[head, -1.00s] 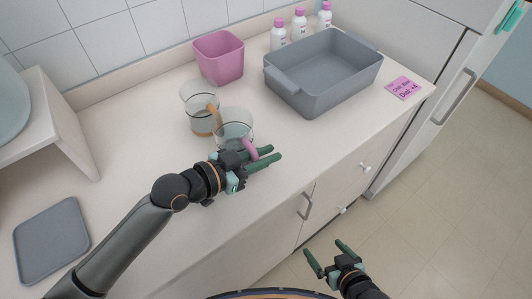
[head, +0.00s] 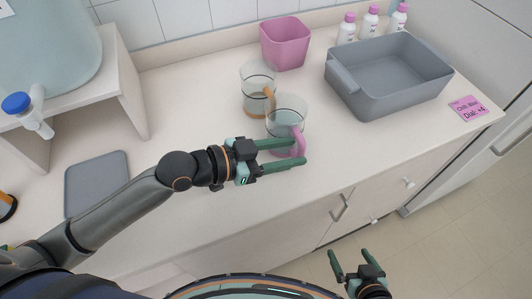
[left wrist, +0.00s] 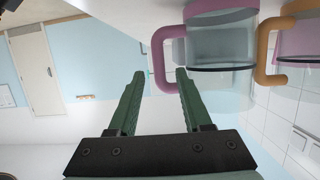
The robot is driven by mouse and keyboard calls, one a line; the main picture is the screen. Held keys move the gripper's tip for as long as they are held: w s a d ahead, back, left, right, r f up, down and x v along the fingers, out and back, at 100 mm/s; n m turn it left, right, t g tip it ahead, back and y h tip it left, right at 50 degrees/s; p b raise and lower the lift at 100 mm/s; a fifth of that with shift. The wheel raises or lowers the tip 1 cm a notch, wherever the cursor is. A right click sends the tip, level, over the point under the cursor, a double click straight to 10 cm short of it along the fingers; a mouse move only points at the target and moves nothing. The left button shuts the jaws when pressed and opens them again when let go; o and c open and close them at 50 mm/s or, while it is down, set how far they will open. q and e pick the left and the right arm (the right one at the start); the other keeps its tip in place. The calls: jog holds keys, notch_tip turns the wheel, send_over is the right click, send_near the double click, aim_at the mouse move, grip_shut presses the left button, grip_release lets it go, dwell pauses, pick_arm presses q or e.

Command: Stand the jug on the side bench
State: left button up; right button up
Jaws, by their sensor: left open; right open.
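Two clear jugs stand upright on the counter. The nearer has a pink handle (head: 300,141) and its clear body (head: 287,110) shows behind my left gripper. The other jug (head: 257,82), with an orange handle, stands just behind it to the left. My left gripper (head: 298,152) is open and empty beside the near jug's pink handle. In the left wrist view the picture is inverted; the pink handle (left wrist: 160,60) lies just beyond the open fingertips (left wrist: 160,74), not clasped. My right gripper (head: 349,253) is open and empty, low in front of the counter.
A grey tub (head: 390,82), a pink bin (head: 286,42) and several pink-capped bottles (head: 370,22) stand at the back. A pink note (head: 468,108) lies at right. A raised shelf (head: 122,85) holds a tank with a blue-knobbed tap (head: 28,112). A grey mat (head: 97,180) lies at left.

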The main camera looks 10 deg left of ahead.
pick_arm(q)
jog(key=shift+v, duration=2.8)
jog(key=shift+d, duration=0.1)
